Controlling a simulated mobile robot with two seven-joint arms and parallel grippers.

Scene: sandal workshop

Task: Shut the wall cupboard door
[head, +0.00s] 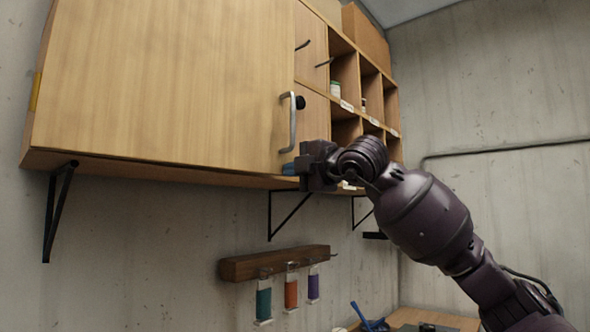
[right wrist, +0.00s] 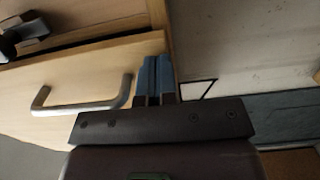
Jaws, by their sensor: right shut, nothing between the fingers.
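The wall cupboard door (head: 160,80) is a broad light-wood panel at the upper left of the head view. A grey bar handle (head: 291,122) stands near its right edge; the handle also shows in the right wrist view (right wrist: 85,104). My right gripper (head: 289,169) is at the door's lower right corner, just below the handle. Its blue fingers (right wrist: 157,62) are together and empty, beside the door's lower edge. Whether they touch the wood is unclear. My left gripper is out of view.
Open cubbies (head: 345,75) with labels and small jars lie to the right of the door. Black brackets (head: 58,210) hold the cupboard from below.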

